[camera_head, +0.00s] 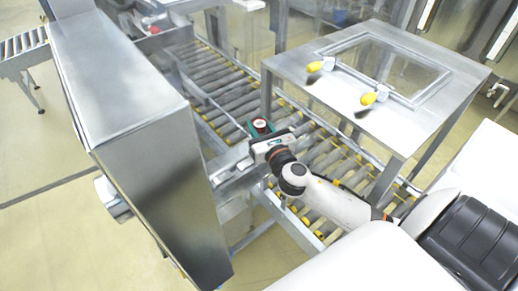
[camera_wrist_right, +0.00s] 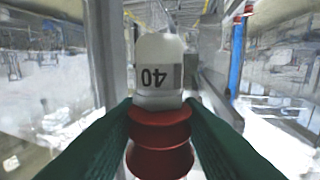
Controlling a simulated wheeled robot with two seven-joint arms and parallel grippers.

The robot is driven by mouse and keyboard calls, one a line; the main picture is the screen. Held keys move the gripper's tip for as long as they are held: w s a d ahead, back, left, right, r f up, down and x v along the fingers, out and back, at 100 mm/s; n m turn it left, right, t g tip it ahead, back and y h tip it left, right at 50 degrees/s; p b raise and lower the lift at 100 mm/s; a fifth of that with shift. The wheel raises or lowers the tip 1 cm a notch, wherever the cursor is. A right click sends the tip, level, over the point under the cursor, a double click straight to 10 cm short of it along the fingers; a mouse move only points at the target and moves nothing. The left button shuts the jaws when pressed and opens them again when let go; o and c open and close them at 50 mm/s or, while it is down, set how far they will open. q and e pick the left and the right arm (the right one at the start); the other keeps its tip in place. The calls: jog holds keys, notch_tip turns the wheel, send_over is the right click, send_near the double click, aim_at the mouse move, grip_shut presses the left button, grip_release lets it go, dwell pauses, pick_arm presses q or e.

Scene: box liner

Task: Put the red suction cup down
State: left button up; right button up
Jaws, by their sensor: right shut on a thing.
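The red suction cup (camera_wrist_right: 160,135) has ribbed red bellows and a whitish top with a dark "40" printed on it, which reads upside down. In the right wrist view it sits between the two green fingers of my right gripper (camera_wrist_right: 160,122), which is shut on it. In the head view the red suction cup (camera_head: 260,124) shows small between the teal fingertips of my right gripper (camera_head: 258,129), above the roller conveyor beside the metal housing. I cannot tell from these views what is directly under the cup. My left gripper is not in view.
A roller conveyor (camera_head: 215,85) runs under the arm. A tall metal housing (camera_head: 140,100) stands on its left.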

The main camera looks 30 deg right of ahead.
notch_tip(320, 180, down, 5)
jog(key=shift+b, duration=0.6)
jog(key=shift+f+b, duration=0.7)
jog(key=shift+f, duration=1.3)
jog(key=shift+f+b, duration=0.3)
jog(key=shift+b, duration=0.05)
jog(key=o, duration=1)
jog(key=shift+c, duration=0.2)
